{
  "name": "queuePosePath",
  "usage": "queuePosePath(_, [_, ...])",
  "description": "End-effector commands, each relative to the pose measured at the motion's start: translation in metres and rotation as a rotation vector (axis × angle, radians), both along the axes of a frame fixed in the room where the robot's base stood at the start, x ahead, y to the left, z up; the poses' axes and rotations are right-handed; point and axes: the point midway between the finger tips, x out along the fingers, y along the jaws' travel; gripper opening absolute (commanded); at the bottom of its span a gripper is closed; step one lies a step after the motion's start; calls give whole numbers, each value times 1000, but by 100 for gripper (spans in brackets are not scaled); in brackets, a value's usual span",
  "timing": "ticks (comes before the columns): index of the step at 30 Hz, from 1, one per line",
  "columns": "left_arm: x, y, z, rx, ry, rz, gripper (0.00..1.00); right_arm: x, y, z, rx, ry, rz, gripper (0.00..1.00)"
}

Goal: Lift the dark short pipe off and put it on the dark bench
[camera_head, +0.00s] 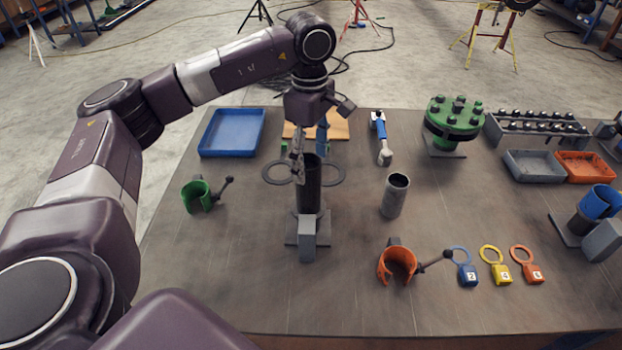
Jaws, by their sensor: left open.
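The dark short pipe (309,190) stands upright on a small stand with a grey block (307,240) in front, left of the bench's middle. Two thin dark rings show on either side of its upper part; how they join it is hidden. My left gripper (298,168) points down at the pipe's upper end and overlaps its left edge in the picture. It is open; whether a finger touches the pipe, I cannot tell. The dark bench (240,285) has a flat, bare top around the stand. My right gripper is not in view.
A grey pipe piece (395,196) stands to the right. A green clamp (198,196) lies left, an orange clamp (397,262) and tags front right. A blue tray (232,132), blue tool (381,135) and green flange (454,122) are behind. The front left bench is clear.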

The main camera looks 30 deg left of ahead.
Motion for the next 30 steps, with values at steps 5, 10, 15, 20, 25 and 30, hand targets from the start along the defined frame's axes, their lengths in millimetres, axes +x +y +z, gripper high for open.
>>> queuePosePath(5, [-2, 4, -16, 11, 7, 2, 63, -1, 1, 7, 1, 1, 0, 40])
queuePosePath(10, [-4, 6, -34, 10, 8, 2, 63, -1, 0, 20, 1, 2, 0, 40])
queuePosePath(15, [-5, 7, -61, 8, 9, 2, 63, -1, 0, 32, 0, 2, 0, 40])
queuePosePath(20, [-5, 6, -75, 8, 5, 2, 63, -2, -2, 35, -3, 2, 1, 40])
queuePosePath(25, [-4, 6, -76, 7, 4, 2, 63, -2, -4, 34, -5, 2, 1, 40])
queuePosePath(30, [-4, 6, -76, 7, 4, 2, 49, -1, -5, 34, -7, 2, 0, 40])
